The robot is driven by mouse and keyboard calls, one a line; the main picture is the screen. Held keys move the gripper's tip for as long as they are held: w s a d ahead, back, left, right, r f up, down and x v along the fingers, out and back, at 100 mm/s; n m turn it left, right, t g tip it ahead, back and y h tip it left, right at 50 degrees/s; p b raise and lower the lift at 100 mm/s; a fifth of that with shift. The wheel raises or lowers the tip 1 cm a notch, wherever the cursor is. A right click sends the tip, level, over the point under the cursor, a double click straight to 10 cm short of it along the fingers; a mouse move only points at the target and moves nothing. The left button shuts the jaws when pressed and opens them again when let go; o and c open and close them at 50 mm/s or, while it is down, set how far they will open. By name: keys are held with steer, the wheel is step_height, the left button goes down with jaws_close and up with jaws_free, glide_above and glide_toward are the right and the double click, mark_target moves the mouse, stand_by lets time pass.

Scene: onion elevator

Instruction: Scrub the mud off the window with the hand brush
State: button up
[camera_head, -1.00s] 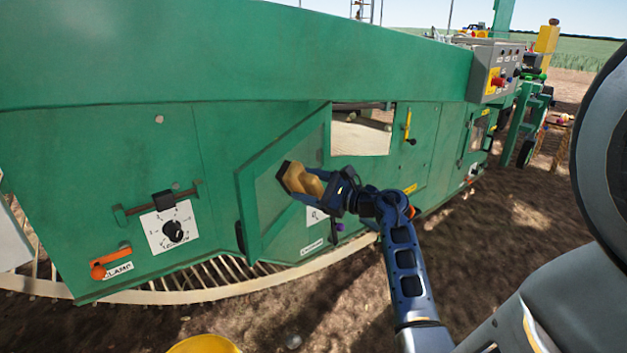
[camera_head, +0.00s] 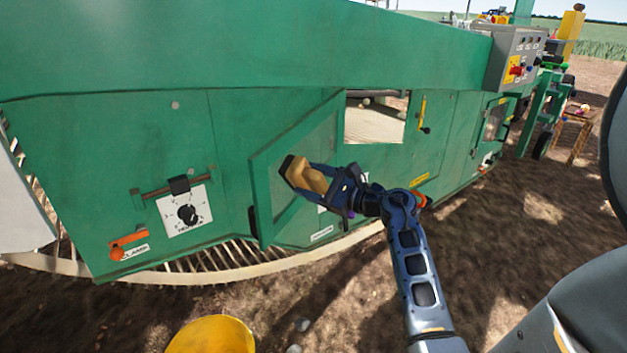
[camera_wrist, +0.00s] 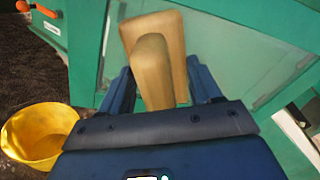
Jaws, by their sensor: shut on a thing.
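My gripper (camera_head: 325,183) is shut on the hand brush (camera_head: 311,180), a tan wooden block with a dark end facing left. In the wrist view the brush (camera_wrist: 155,65) stands up between the two fingers. The brush is in front of an open green door (camera_head: 262,195) on the side of the machine; I cannot tell whether they touch. A small pane, perhaps the window (camera_head: 494,118), with brownish patches is set in the green side farther right. Mud on it is too small to make out surely.
The green machine has a dial (camera_head: 187,214), an orange clamp handle (camera_head: 118,252) and a grey control box (camera_head: 518,62). An opening (camera_head: 375,122) shows beside the door. A yellow bucket (camera_head: 212,336) stands on the soil in front. Bare soil lies along the right.

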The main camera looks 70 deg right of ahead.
mark_target(326, 185)
steer(key=shift+s, duration=0.15)
steer(key=shift+v, duration=2.9)
steer(key=shift+s, duration=0.1)
steer(key=shift+v, duration=1.4)
